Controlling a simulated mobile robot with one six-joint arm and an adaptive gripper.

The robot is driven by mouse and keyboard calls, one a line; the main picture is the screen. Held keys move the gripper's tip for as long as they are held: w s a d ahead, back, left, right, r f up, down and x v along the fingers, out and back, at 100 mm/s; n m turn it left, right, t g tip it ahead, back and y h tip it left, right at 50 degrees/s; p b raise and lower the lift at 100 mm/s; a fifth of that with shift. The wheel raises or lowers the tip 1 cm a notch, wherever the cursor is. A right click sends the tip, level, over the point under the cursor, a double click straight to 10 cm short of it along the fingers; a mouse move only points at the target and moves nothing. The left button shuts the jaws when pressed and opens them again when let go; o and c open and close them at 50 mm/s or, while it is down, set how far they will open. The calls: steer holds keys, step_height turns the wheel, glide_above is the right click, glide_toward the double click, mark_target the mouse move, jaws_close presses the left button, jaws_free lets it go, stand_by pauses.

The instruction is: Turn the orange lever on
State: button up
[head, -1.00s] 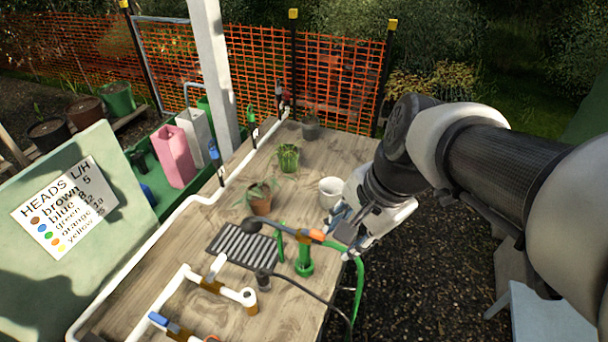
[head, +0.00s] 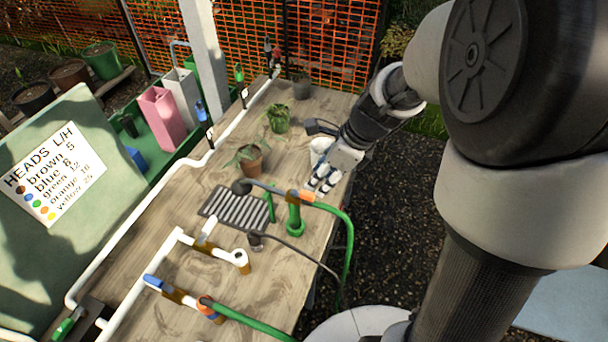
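The orange lever (head: 305,196) lies along a grey and orange pipe fitting at the top of a green stand (head: 295,218) on the bench. A green hose runs from its right end. My gripper (head: 319,187) points down just above and behind the lever's right end, close to it. Its two pale fingers look parted with a narrow gap, and nothing shows between them. Whether a finger touches the lever cannot be told.
A potted plant (head: 250,160) and a black grate (head: 236,208) are to the left. A blue lever (head: 153,282) sits on white pipework at the front. The green hose (head: 348,240) hangs over the bench's right edge.

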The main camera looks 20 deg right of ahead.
mark_target(307, 193)
steer(key=b+x, duration=0.2)
steer(key=x, duration=0.5)
steer(key=shift+f, duration=0.25)
steer(key=shift+c, duration=0.4)
jaws_close()
